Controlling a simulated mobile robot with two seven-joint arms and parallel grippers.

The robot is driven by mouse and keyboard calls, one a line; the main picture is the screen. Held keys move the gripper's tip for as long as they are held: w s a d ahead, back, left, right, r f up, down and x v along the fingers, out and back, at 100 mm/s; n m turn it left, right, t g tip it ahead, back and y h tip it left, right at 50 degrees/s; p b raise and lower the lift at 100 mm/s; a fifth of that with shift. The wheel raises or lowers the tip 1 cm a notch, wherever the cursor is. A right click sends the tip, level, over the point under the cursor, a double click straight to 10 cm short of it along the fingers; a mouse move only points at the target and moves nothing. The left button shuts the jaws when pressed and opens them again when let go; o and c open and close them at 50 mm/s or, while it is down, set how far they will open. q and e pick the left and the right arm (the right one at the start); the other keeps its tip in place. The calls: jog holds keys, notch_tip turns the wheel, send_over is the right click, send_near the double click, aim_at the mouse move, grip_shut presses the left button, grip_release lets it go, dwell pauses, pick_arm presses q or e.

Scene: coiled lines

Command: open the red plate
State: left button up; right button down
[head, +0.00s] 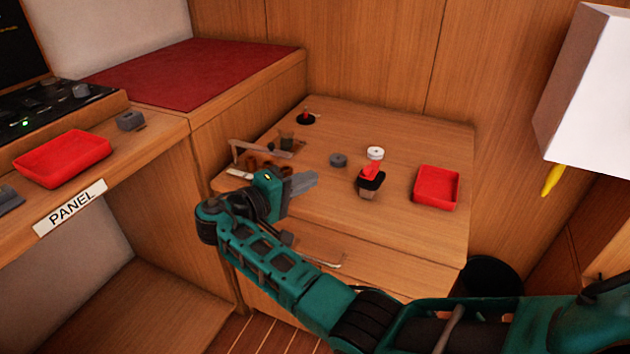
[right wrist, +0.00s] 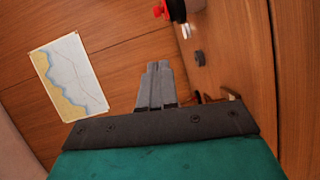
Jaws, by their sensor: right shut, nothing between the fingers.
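A flat dark red plate (head: 195,72) lies level and flush in the wooden top of the cabinet at the back left. I see no gap along its edges. My right gripper (head: 308,182) is shut and empty above the front left of the wooden worktop, to the right of and nearer than the plate, well apart from it. In the right wrist view the shut fingers (right wrist: 158,70) point towards wood panelling, and the plate is out of that view. My left gripper is not in view.
A red tray (head: 437,188) is on the right of the worktop (head: 330,115); another red tray (head: 62,158) is on the left ledge. A black and red item (head: 371,180), a grey coil (head: 338,160) and a white coil (head: 375,153) stand between. A drawer handle (head: 325,262) is below.

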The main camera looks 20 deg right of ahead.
send_near(372, 166)
jog(key=w, duration=0.1)
jog(key=w+a+r, duration=0.1)
jog(key=shift+w+r+b, duration=0.2)
jog(key=shift+w+b, duration=0.1)
jog(key=shift+b, duration=0.05)
jog(key=shift+s+d+f, duration=0.1)
jog(key=shift+s+d, duration=0.2)
jog(key=shift+d, duration=0.25)
jog(key=shift+s+d+f, duration=0.1)
jog(key=shift+s+d, duration=0.15)
jog(key=shift+d, duration=0.3)
jog(key=shift+s+d+p, duration=0.3)
jog(key=shift+s+d, duration=0.05)
jog(key=shift+d, duration=0.25)
jog(key=shift+s+n+t+p, duration=0.3)
jog(key=shift+t+p, duration=0.1)
jog(key=shift+p, duration=0.2)
jog(key=shift+d, duration=0.1)
